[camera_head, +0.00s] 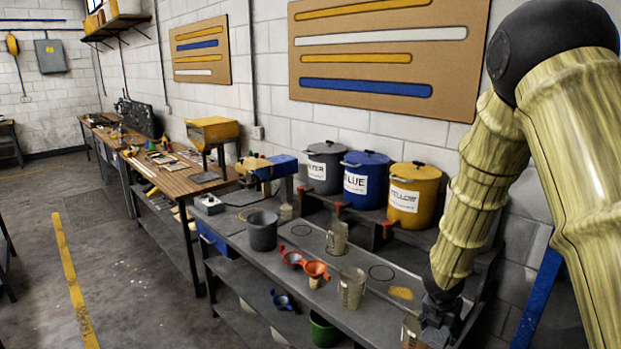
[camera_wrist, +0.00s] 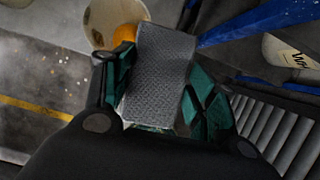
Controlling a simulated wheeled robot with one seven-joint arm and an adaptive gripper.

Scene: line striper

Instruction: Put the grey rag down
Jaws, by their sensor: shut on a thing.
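The grey rag (camera_wrist: 162,72) is a textured grey strip in the wrist view. It stands between the two dark-and-green fingers of my gripper (camera_wrist: 158,92), which are shut on it. In the head view my gripper (camera_head: 440,314) is at the front right of the grey bench, beside a clear beaker (camera_head: 411,331) at the bottom edge. The rag cannot be made out in the head view. In the wrist view a pale round vessel with something orange at its side lies partly behind the rag.
The grey bench (camera_head: 318,240) holds a grey bucket (camera_head: 262,231), a red funnel (camera_head: 292,258), an orange funnel (camera_head: 316,269) and beakers (camera_head: 351,288). Grey (camera_head: 326,168), blue (camera_head: 365,182) and yellow (camera_head: 413,196) paint cans stand along the back. A yellow patch (camera_head: 400,293) marks bare benchtop.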

